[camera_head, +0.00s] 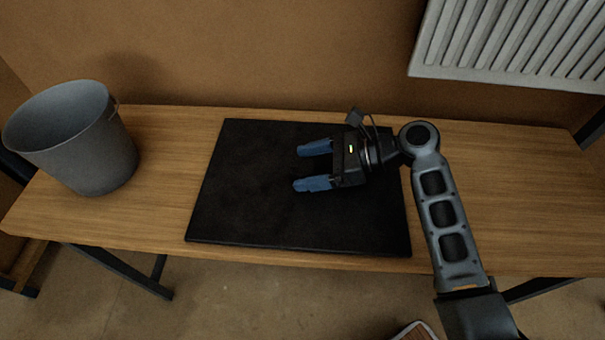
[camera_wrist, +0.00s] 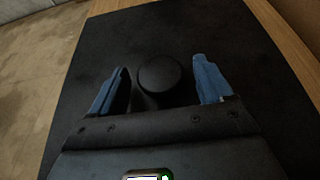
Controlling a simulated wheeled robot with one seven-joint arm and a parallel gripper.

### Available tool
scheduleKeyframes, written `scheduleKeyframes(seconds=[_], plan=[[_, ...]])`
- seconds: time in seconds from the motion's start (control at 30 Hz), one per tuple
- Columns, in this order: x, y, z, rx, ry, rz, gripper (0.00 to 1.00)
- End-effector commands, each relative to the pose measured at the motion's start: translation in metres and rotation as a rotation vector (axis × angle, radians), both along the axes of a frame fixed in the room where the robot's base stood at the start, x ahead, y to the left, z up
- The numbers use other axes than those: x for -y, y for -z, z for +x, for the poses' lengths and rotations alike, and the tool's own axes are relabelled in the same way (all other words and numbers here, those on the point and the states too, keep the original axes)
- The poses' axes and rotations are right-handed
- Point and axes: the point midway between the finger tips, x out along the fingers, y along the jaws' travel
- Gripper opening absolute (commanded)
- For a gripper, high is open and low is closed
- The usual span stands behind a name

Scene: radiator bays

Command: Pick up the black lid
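My gripper (camera_head: 306,167) is open above the black mat (camera_head: 245,210) on the table, with its blue fingers spread and pointing left in the head view. In the wrist view a small round black lid (camera_wrist: 160,74) sits between the two fingers of my gripper (camera_wrist: 160,85), with room on both sides. The left finger is nearer to it than the right one. In the head view the lid cannot be made out against the dark mat. I cannot tell how high the fingers are above the mat.
A grey bucket (camera_head: 83,150) stands on the left end of the wooden table (camera_head: 500,190). A white radiator (camera_head: 515,45) hangs on the brown wall at the upper right. The table is bare to the right of my arm and between bucket and mat.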

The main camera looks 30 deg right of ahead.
Motion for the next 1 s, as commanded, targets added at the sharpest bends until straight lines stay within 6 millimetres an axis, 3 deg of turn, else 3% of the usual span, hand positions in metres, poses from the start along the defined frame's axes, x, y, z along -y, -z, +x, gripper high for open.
scheduleKeyframes(seconds=[0.07,0.8,1.0], plan=[[0.0002,-0.0002,0.0,0.0,0.0,0.0,0.71],[0.0004,-0.0013,0.0002,0.002,0.001,0.001,0.01],[0.0005,-0.0014,0.0002,0.002,0.001,0.001,0.0]])
